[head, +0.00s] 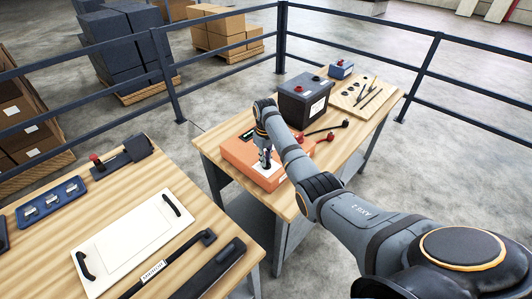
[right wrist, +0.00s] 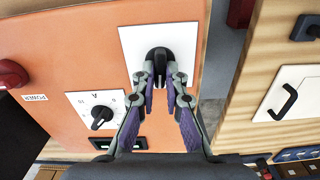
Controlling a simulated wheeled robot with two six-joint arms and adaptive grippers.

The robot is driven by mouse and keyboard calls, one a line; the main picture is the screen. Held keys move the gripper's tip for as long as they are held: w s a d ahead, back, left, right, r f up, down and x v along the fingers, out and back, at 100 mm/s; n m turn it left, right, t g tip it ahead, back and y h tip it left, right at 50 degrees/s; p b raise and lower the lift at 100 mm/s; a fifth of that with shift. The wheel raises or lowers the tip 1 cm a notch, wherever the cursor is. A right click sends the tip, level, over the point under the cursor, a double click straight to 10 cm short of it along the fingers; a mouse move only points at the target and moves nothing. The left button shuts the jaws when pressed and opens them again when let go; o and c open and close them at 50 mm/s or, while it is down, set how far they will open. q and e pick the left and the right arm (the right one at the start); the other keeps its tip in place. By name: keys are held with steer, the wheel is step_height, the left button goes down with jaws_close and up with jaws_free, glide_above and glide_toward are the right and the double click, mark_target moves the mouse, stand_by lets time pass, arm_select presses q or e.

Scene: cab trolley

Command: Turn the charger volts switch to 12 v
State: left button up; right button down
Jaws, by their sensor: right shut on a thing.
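The orange charger (head: 236,152) stands on the near left part of the right-hand wooden table. My right gripper (head: 266,164) reaches down onto its front face. In the right wrist view, my right gripper (right wrist: 160,82) is shut on a black knob (right wrist: 158,56) in the middle of a white plate (right wrist: 186,38). The plate's markings are not readable, so I cannot tell the knob's setting. A second black knob (right wrist: 103,116) sits on a dial plate marked A. A red switch (right wrist: 10,73) is beside the POWER label. My left gripper is not in view.
A black battery (head: 304,98) stands behind the charger, with clamp leads (head: 324,130) beside it. A tool board (head: 362,96) lies farther back. The left table (head: 58,232) holds a white panel (head: 128,238) with black handles. A gap separates the tables.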

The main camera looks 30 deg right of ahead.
steer(key=n+p, duration=0.2)
steer(key=n, duration=0.1)
steer(key=shift+a+r+n, duration=0.1)
steer(key=shift+r+n, duration=0.1)
steer(key=shift+n, duration=0.1)
steer(key=shift+f+n+p, duration=0.15)
steer(key=shift+n+p, duration=0.95)
steer(key=shift+n, duration=0.6)
steer(key=c, duration=1.4)
jaws_free()
steer(key=shift+s, duration=0.1)
step_height(320, 180, up, 12)
